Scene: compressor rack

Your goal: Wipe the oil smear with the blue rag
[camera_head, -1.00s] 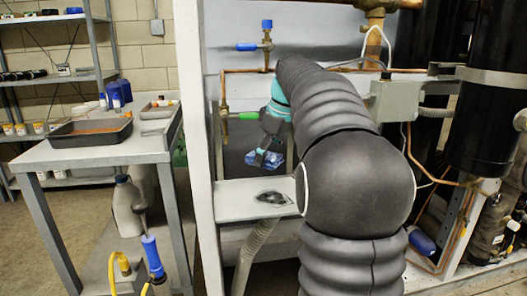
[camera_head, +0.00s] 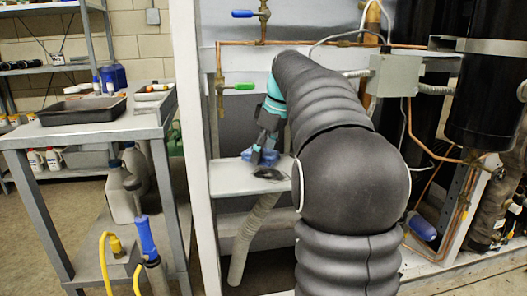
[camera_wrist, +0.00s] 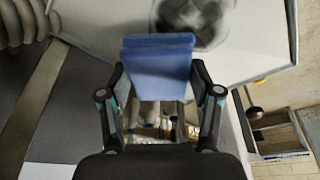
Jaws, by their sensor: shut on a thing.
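The blue rag (camera_wrist: 158,68) is in the jaws of my gripper (camera_wrist: 160,95), seen folded and flat in the wrist view. In the head view, the rag (camera_head: 262,156) is just above the white ledge, below my gripper (camera_head: 265,148). The dark oil smear (camera_wrist: 190,18) lies on the pale surface just beyond the rag's far edge in the wrist view. In the head view the smear (camera_head: 268,174) shows on the ledge (camera_head: 228,180), just below and close to the rag. I cannot tell whether the rag touches the ledge.
A white upright post (camera_head: 197,130) stands left of the ledge. Copper pipe with a green-handled valve (camera_head: 238,86) runs above and behind it. A ribbed hose (camera_head: 250,240) hangs below the ledge. A grey cart (camera_head: 85,135) with a black tray (camera_head: 82,110) stands at left.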

